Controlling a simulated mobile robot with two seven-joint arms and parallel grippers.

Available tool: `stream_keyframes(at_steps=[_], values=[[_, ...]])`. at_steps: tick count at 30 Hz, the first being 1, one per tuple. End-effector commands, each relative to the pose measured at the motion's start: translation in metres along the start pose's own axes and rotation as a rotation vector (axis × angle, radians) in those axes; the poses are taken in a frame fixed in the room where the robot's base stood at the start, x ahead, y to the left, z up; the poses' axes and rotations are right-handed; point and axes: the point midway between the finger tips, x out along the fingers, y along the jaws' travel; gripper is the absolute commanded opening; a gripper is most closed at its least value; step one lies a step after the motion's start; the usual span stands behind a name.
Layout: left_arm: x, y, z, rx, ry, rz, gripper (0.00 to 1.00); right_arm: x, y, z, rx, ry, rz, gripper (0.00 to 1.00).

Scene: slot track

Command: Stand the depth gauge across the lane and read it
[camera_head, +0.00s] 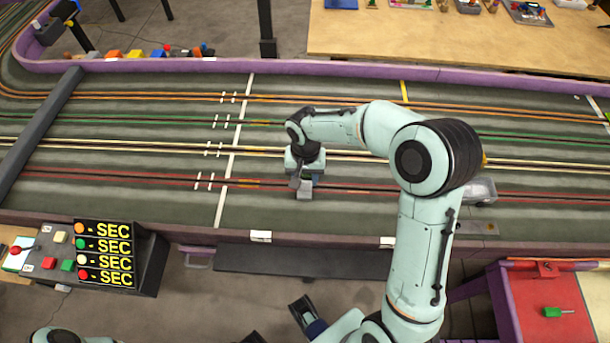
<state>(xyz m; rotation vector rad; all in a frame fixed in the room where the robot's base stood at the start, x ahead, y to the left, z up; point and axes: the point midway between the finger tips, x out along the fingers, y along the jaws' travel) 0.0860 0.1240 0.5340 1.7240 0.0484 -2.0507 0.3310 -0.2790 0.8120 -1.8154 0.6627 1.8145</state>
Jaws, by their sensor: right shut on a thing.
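My right gripper (304,181) reaches down over the track, near the red-lined lane (360,189). It is shut on a small grey block-like piece, which I take to be the depth gauge (304,193). The fingers hide much of the gauge. I cannot tell whether it touches the track or hangs just above it, and no reading on it is legible. My left gripper cannot be made out; only a pale part of an arm shows at the bottom left edge.
A dark bar (40,130) crosses the track at left. A silvery object (481,191) sits at right, partly behind my arm. A timer box (105,255) with "SEC" rows stands at front left. A red-topped table (550,290) is at front right. Purple walls edge the track.

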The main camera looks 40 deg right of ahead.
Motion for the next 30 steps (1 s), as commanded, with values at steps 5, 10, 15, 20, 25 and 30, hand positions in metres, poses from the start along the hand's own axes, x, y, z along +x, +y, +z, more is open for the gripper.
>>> stream_keyframes(at_steps=[5, 10, 15, 20, 25, 30], values=[[0.002, 0.000, -0.001, 0.000, 0.003, 0.001, 0.68, 0.002, 0.000, 0.000, 0.000, 0.000, 0.000, 0.62], [0.001, 0.000, -0.001, 0.000, 0.003, 0.001, 0.68, 0.002, 0.000, 0.000, 0.000, 0.000, 0.000, 0.68], [0.000, 0.000, -0.001, 0.000, 0.002, 0.000, 0.68, 0.001, 0.000, 0.000, 0.000, 0.000, 0.000, 0.68], [-0.002, 0.001, 0.001, 0.000, -0.001, 0.000, 0.68, -0.016, -0.001, -0.001, -0.001, 0.004, -0.002, 0.68], [-0.006, 0.002, 0.001, 0.000, -0.003, -0.001, 0.68, -0.053, -0.001, -0.001, 0.000, 0.006, -0.003, 0.68], [-0.011, 0.003, 0.001, 0.000, -0.001, 0.000, 0.68, -0.089, -0.001, -0.001, -0.001, 0.004, -0.003, 0.68]])
